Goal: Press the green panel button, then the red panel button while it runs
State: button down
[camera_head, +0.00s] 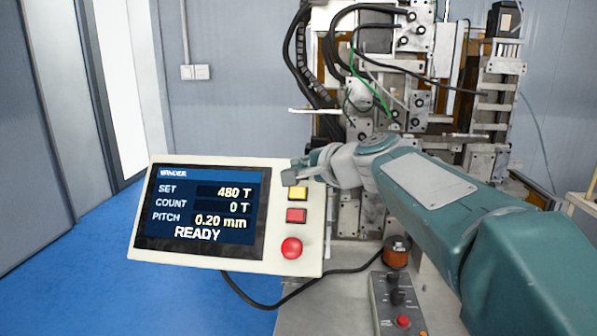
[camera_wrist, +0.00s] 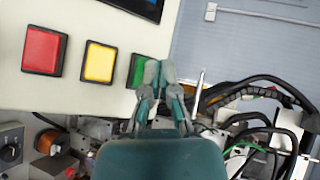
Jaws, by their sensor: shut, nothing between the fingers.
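The control panel (camera_head: 222,262) has a screen (camera_head: 203,211) reading SET 480 T, COUNT 0 T, PITCH 0.20 mm, READY. A square red button (camera_head: 296,215) sits below a yellow button (camera_head: 298,193) on its right side. My gripper (camera_head: 291,177) is shut and empty at the panel's upper right, above the yellow button, hiding the green button in the head view. In the wrist view, the green button (camera_wrist: 136,69) is partly covered by my fingertips (camera_wrist: 159,72), beside the yellow and red (camera_wrist: 44,50) buttons. I cannot tell whether the fingertips touch it.
A round red mushroom button (camera_head: 291,248) sits below the square red one. The winder machine (camera_head: 405,75) with cables stands behind my arm. A small grey control box (camera_head: 398,300) and a copper-coloured spool (camera_head: 396,252) stand lower right. Blue floor (camera_head: 70,270) is clear at left.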

jog(key=shift+w, duration=0.1)
jog(key=shift+w+d+f, duration=0.1)
jog(key=shift+w+f, duration=0.05)
jog(key=shift+f, duration=0.05)
